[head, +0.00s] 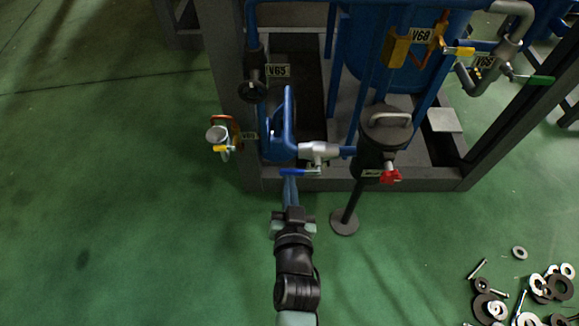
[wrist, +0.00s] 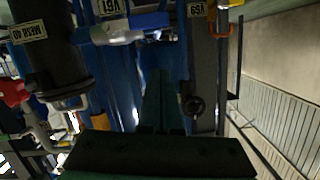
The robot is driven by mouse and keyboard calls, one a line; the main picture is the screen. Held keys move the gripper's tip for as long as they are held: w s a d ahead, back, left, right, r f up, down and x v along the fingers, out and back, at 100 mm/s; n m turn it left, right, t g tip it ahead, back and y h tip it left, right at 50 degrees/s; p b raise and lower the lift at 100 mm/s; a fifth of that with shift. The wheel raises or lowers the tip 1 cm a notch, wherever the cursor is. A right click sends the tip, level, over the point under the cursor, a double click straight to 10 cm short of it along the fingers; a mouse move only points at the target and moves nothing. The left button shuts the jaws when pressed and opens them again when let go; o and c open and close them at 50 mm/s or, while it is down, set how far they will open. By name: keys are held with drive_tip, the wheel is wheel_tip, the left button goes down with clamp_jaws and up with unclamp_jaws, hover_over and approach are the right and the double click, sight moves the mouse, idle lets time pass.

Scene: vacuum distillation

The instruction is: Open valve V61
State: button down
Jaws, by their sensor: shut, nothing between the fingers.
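The V61 tag (wrist: 109,7) shows upside down at the top of the wrist view. Beside it is a valve with a pale metal body (wrist: 138,24). In the head view this valve body (head: 320,151) sits on the blue pipe left of the black strainer. Its blue lever (head: 293,172) sticks out to the left, just above my gripper's tip. My gripper (head: 291,183) is shut and empty, pointing up toward the lever. In the wrist view its dark fingers (wrist: 161,80) are together, below and right of the valve. I cannot tell whether they touch the lever.
The black strainer (head: 384,135) with a red handle (head: 390,177) stands on the right. The V65 handwheel (head: 252,91) and an orange-handled valve (head: 222,137) are on the left. Loose washers and bolts (head: 497,309) lie at lower right. The green floor at left is clear.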

drive_tip(key=shift+p+v, duration=0.35)
drive_tip(key=shift+v, duration=1.7)
drive_tip(key=shift+a, duration=0.1)
drive_tip(key=w+a+r+n+t+y, duration=0.1)
drive_tip(key=w+r+t, duration=0.25)
drive_tip(key=r, duration=1.35)
drive_tip(key=w+r+n+t, duration=0.1)
drive_tip(key=w+r+t, duration=0.3)
drive_tip(key=r, duration=1.4)
drive_tip(key=s+r+t+h, duration=0.15)
drive_tip(key=s+r, duration=0.25)
drive_tip(key=r, duration=0.5)
drive_tip(key=s+d+r+t, duration=0.15)
drive_tip(key=s+r, duration=0.25)
drive_tip(key=r, duration=0.5)
drive_tip(key=s+r+t, duration=0.2)
drive_tip(key=s+r, duration=0.3)
drive_tip(key=r, duration=0.5)
wheel_tip(320, 180, up, 31)
drive_tip(key=w+p, duration=0.1)
drive_tip(key=p, duration=3.1)
drive_tip(key=shift+a+p, duration=0.15)
drive_tip(key=shift+p, duration=0.25)
drive_tip(key=shift+w+f, duration=0.1)
drive_tip(key=shift+f, duration=0.05)
